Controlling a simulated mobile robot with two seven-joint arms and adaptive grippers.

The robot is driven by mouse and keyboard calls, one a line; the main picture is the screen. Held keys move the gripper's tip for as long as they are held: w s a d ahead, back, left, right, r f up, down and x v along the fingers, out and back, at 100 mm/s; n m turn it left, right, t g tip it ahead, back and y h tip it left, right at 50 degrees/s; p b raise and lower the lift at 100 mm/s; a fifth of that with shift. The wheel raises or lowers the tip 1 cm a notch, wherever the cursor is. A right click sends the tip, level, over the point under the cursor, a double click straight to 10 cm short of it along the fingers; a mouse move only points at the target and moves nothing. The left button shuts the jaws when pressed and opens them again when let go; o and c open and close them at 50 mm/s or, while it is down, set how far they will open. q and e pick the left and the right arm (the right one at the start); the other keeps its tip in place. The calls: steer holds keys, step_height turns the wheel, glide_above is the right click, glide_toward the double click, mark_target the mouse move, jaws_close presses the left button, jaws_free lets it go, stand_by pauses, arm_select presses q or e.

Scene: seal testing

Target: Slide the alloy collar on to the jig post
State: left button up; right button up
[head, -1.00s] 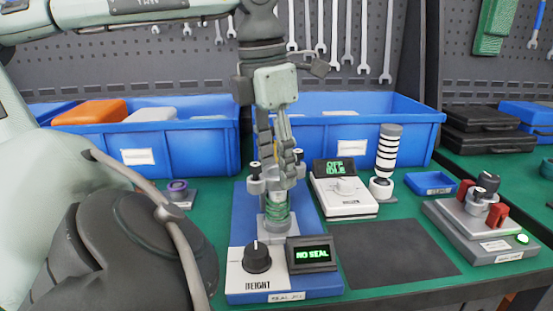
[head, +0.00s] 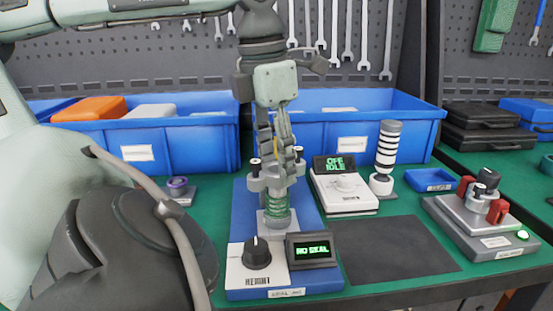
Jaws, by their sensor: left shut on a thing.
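My left gripper (head: 284,160) points straight down over the blue seal jig (head: 240,215). It is shut on the alloy collar (head: 270,183), a grey part with two black-topped lugs. The collar is directly above a green coil (head: 277,206) standing on the jig's pale base block. The fingers and the collar hide the top of the jig post, so I cannot tell how far the collar is around it. The jig's display (head: 311,250) reads NO SEAL. My right gripper is not in view.
Beside the jig stands a white meter (head: 346,199), with a striped cylinder (head: 388,150) behind it. Blue bins (head: 197,155) line the back. A grey fixture with red handles (head: 475,225) is at the right. The dark mat (head: 395,250) is empty.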

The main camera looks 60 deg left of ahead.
arm_select(q)
steer(key=shift+f+b, duration=0.35)
steer(key=o, duration=1.3)
steer(key=shift+r, duration=0.1)
steer(key=shift+r+p, duration=1.7)
steer(key=shift+r, duration=0.8)
steer(key=shift+r+p, duration=0.45)
steer(key=shift+r, duration=0.5)
steer(key=shift+f, duration=0.15)
